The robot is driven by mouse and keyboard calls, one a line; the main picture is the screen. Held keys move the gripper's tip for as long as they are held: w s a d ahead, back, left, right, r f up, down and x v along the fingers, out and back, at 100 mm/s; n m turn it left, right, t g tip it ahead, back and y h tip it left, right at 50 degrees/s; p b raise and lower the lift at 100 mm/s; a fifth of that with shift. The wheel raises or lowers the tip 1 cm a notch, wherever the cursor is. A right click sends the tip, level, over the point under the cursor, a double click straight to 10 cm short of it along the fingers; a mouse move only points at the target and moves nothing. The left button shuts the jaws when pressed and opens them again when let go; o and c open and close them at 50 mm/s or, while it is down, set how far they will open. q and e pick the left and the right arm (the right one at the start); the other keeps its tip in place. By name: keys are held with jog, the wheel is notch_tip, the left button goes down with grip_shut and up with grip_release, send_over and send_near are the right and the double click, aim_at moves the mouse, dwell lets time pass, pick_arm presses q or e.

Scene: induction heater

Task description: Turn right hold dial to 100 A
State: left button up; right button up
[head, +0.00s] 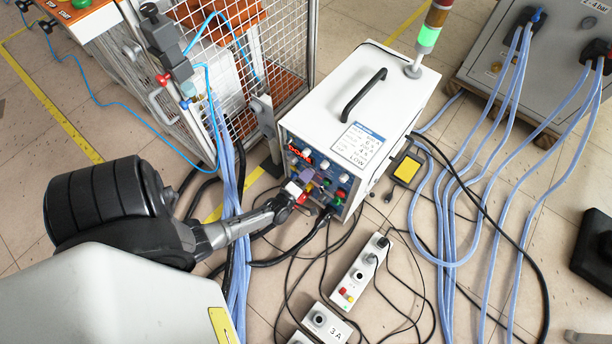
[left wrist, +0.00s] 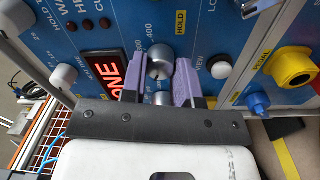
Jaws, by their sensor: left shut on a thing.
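The induction heater (head: 362,98) is a white box with a blue front panel, standing on the floor in the head view. A silver round dial (left wrist: 160,62) beside a yellow HOLD label is close up in the left wrist view, with scale numbers including 400 near it. My left gripper (left wrist: 160,74) has its purple fingers on both sides of this dial and is shut on it. In the head view the left gripper (head: 304,184) is at the heater's front and hides part of the panel. The dial's exact setting cannot be read. My right gripper is not in view.
A red-lit display (left wrist: 108,70) and a white knob (left wrist: 65,76) are left of the fingers. A white button (left wrist: 221,67) and yellow pedal connector (left wrist: 293,67) are right. Cables and a power strip (head: 360,272) lie below the heater; a wire cage (head: 262,48) stands to its left.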

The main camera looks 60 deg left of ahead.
pick_arm(q)
jog(key=shift+n, duration=0.4)
dwell(0.3)
jog(key=o, duration=0.9)
jog(key=shift+p+v, duration=2.1)
jog(key=shift+v, duration=4.85)
